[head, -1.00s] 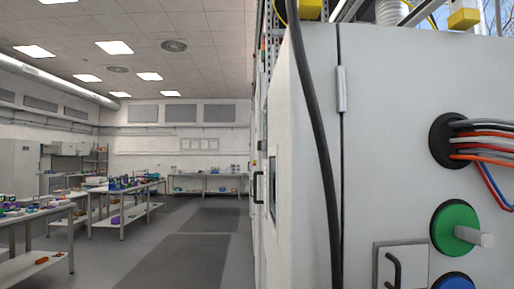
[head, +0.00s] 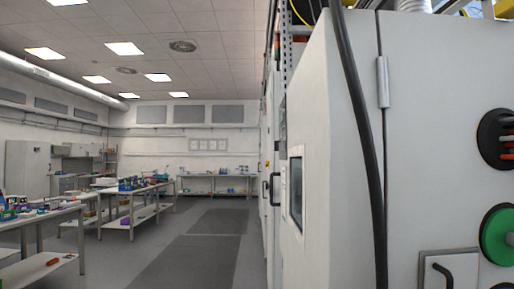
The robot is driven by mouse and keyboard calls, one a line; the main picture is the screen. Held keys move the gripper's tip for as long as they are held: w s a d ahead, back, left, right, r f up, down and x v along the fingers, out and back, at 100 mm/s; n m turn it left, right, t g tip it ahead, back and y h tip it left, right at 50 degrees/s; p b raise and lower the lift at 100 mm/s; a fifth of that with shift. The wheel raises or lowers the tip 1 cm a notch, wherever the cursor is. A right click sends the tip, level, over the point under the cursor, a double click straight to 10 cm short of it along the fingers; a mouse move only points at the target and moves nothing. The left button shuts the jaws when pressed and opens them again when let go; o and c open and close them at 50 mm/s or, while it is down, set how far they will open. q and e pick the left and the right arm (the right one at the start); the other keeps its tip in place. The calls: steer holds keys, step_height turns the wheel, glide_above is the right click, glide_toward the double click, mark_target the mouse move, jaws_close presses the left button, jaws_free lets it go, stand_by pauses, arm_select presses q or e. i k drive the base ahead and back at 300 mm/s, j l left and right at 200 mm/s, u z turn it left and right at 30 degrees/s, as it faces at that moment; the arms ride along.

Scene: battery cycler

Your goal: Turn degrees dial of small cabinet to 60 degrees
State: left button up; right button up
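A large grey-white cabinet (head: 411,150) fills the right of the head view, seen at its near corner. A round green part (head: 497,235) shows on its near side at the right edge, cut off by the frame. I see no degrees dial that I can make out and cannot tell which cabinet is the small one. Neither of my grippers is in view.
A thick black cable (head: 362,130) hangs down the cabinet's side. A black cable port (head: 496,138) is at the right edge. Workbenches (head: 150,190) with small items stand at the left. A floor aisle with dark mats (head: 196,262) is clear between the benches and cabinets.

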mark_target(276, 143)
steer(key=i+j+u, duration=0.1)
steer(key=i+j, duration=0.25)
steer(key=i, duration=0.15)
steer(key=i+j+u, duration=0.15)
steer(key=i+j, duration=0.2)
steer(key=i+j+u, duration=0.1)
steer(key=i+j, duration=0.15)
steer(key=i, duration=0.4)
